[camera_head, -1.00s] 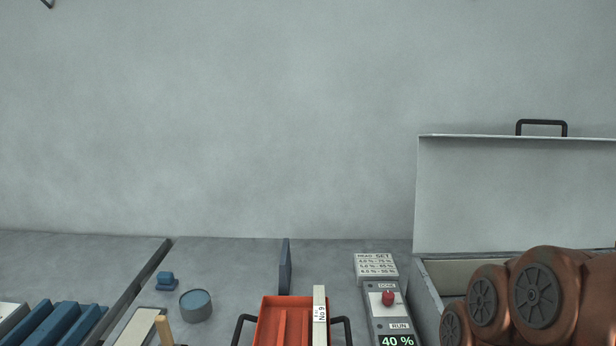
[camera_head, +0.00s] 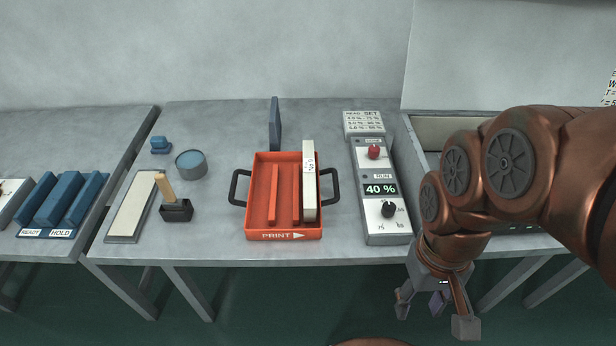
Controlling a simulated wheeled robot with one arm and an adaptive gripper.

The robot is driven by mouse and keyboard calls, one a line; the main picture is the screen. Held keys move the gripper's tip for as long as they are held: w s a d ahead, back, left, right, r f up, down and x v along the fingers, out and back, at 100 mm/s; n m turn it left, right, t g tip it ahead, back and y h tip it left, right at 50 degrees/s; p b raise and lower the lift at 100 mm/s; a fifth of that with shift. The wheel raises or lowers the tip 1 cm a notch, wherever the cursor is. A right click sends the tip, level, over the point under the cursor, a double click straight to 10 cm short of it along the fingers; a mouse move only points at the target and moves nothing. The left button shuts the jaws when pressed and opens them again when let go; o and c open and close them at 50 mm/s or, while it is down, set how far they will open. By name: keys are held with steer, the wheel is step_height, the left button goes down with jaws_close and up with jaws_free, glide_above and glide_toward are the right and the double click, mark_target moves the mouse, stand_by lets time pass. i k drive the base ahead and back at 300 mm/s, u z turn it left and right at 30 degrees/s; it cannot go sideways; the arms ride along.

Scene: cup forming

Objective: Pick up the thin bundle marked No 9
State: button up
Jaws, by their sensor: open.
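The thin pale bundle marked No 9 (camera_head: 309,190) stands on edge in the right side of the orange tray (camera_head: 262,237). Its label is near its far end. The tray has dark side handles, inner ribs and the word PRINT with an arrow on its front. My gripper (camera_head: 434,318) is open and empty at the lower right, in front of the table edge. It is apart from the bundle, to its right and nearer to me.
A control box (camera_head: 386,230) reading 40 % stands right of the tray, with a grey open-lidded bin (camera_head: 425,128) beyond it. Left are a round blue tin (camera_head: 191,163), a wooden-handled black tool (camera_head: 176,209) and a pale pad (camera_head: 131,208). A dark upright plate (camera_head: 275,123) stands behind the tray.

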mark_target(309, 190)
steer(key=z, duration=2.45)
steer(key=k, duration=2.05)
steer(key=u, duration=2.5)
steer(key=i, duration=0.5)
steer(key=z, duration=0.05)
